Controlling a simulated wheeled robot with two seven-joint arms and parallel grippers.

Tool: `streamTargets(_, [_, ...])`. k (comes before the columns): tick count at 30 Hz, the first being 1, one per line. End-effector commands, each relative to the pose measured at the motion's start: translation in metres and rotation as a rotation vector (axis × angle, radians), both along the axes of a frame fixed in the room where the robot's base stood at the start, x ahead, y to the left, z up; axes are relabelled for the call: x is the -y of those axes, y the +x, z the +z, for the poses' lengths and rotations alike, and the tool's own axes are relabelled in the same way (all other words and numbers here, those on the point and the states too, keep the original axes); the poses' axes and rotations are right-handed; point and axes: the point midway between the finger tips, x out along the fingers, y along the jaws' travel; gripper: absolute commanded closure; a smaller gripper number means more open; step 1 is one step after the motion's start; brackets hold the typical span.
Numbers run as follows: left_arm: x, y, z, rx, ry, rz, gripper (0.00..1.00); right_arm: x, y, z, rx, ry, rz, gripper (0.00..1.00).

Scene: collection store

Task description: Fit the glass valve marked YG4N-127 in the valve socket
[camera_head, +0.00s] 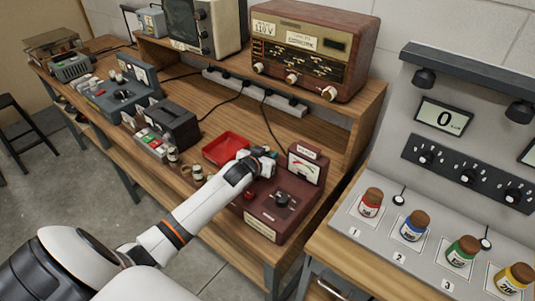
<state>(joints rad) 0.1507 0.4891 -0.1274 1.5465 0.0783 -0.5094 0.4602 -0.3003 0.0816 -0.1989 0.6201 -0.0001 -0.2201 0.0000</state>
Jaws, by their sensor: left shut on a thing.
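My left gripper (266,161) reaches in over the back left part of a maroon tester box (266,231), beside its upright meter panel (305,163). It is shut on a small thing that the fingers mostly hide. I cannot read any marking on it or tell whether it touches the box. The valve socket is not visible; the hand and wrist cover that part of the box. My right gripper is not in view.
A brown radio (314,45) stands on the raised shelf behind. A dark box with coloured buttons (175,122) and other instruments line the bench to the left. At right, a grey panel holds several cork-topped jars (413,224). Cables run across the bench.

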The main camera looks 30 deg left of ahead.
Motion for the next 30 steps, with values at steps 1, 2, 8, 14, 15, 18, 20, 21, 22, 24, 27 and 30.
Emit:
streamTargets(1, [0.000, 0.000, -0.002, 0.000, 0.000, 0.000, 0.90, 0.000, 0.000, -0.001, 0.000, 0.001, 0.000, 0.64])
streamTargets(2, [0.000, 0.000, -0.002, 0.000, 0.000, 0.000, 0.90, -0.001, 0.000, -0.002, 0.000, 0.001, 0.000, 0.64])
streamTargets(8, [0.000, 0.000, -0.003, 0.000, 0.000, 0.000, 0.59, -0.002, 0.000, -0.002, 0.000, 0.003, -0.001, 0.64])
streamTargets(14, [0.000, 0.000, -0.003, 0.000, 0.000, 0.000, 0.59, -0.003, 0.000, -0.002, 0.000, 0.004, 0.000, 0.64])
streamTargets(15, [0.000, -0.001, -0.003, 0.000, 0.000, 0.000, 0.59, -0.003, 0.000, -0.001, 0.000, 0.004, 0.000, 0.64])
streamTargets(18, [0.001, -0.005, 0.001, -0.001, 0.000, -0.001, 0.59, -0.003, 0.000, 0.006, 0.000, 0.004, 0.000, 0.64])
streamTargets(20, [0.002, -0.010, 0.004, -0.001, 0.000, -0.001, 0.59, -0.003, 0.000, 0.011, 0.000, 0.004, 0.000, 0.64])
streamTargets(21, [0.002, -0.013, 0.005, -0.001, 0.000, -0.001, 0.59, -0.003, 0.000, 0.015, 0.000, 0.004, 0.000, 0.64])
streamTargets(22, [0.002, -0.015, 0.006, 0.000, 0.000, -0.001, 0.59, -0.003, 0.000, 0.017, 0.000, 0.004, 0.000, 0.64])
streamTargets(24, [0.003, -0.020, 0.008, -0.001, -0.001, -0.001, 0.59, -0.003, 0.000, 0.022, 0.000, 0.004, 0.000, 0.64])
streamTargets(27, [0.004, -0.028, 0.012, -0.001, -0.001, -0.001, 0.59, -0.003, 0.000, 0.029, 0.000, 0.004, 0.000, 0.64])
streamTargets(30, [0.005, -0.035, 0.014, -0.002, -0.001, -0.001, 0.59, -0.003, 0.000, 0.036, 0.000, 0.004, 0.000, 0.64])
